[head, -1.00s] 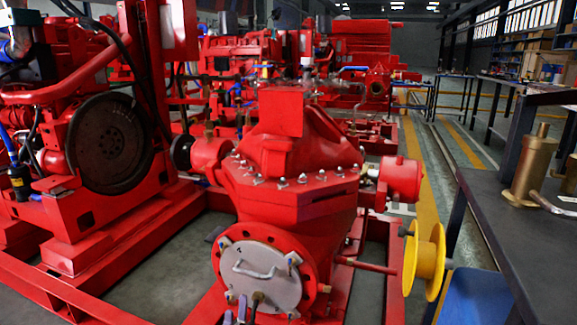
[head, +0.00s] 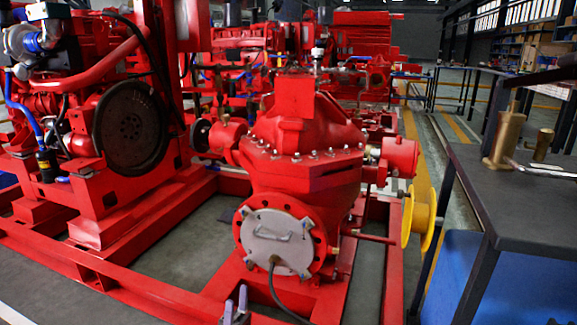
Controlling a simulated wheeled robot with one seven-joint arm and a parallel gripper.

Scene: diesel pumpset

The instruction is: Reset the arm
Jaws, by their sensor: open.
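Two small grey-purple fingertips at the bottom edge are my gripper (head: 235,306). They stand a little apart with nothing seen between them. The rest of my arm is below the picture and hidden. The gripper shows in front of the red pump's base frame, just left of a dark cable (head: 275,290). The red pump (head: 305,185) stands ahead, with a round grey cover plate (head: 277,242) on its near face. No contact between the fingertips and the pump can be seen.
A dark workbench (head: 530,200) with a brass cylinder (head: 503,140) stands at the right. A yellow reel (head: 419,215) sticks out from the pump's right side. A red engine with a dark flywheel (head: 132,132) stands at the left. Red base rails (head: 120,285) cross the floor.

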